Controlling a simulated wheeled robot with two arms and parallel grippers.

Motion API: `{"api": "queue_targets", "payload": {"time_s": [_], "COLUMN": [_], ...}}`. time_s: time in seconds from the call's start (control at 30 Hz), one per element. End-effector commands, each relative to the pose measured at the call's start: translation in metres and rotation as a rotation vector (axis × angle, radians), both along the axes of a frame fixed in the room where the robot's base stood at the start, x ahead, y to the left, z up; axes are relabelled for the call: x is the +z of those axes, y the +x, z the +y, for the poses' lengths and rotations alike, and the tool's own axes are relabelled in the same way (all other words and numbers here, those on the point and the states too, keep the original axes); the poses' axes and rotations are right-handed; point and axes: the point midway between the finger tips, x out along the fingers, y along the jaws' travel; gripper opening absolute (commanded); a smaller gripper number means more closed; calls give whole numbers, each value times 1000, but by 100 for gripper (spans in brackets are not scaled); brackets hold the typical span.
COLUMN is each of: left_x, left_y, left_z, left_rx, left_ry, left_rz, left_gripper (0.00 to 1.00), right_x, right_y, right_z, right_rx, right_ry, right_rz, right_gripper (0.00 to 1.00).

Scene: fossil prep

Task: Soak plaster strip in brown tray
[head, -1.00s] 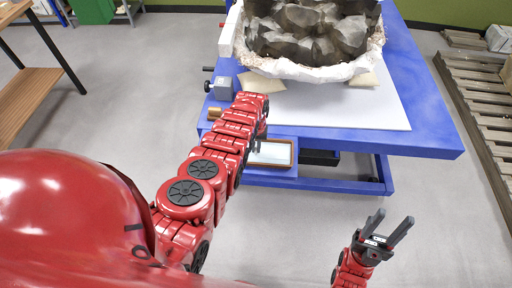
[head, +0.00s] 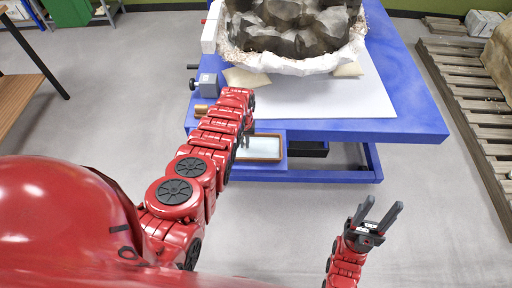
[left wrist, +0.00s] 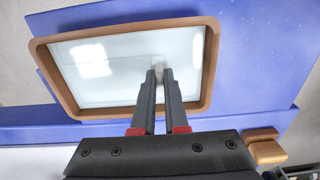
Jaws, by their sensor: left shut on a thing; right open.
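The brown tray (head: 279,148) sits on a blue shelf at the table's near side and holds clear, pale liquid. In the left wrist view its brown rim (left wrist: 205,75) surrounds the liquid. My left gripper (left wrist: 158,75) is shut on a small pale end of the plaster strip (left wrist: 159,66), with its fingertips over the tray. Most of the strip is hidden, and I cannot tell whether it touches the liquid. In the head view my left gripper (head: 245,138) is at the tray's left part. My right gripper (head: 383,204) is open and empty, away from the table.
A large fossil block in a white jacket (head: 290,66) stands on the blue table (head: 415,125). A grey vise (head: 208,86) is at the table's left edge. Wooden pallets (head: 480,105) lie at right. The floor around my right gripper is clear.

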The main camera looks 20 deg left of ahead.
Motion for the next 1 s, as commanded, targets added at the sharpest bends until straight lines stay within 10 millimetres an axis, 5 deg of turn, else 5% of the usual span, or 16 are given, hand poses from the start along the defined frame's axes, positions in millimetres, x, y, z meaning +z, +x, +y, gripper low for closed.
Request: {"api": "queue_targets", "payload": {"time_s": [0.8, 1.0], "left_x": [59, 61], "left_y": [1, 0], "left_z": [0, 0], "left_rx": [0, 0], "left_ry": [0, 0], "left_rz": [-2, -1], "left_gripper": [0, 0], "right_x": [58, 60], "right_y": [0, 0], "right_z": [0, 0], "right_rx": [0, 0], "right_ry": [0, 0], "right_rz": [0, 0], "right_gripper": [50, 50]}}
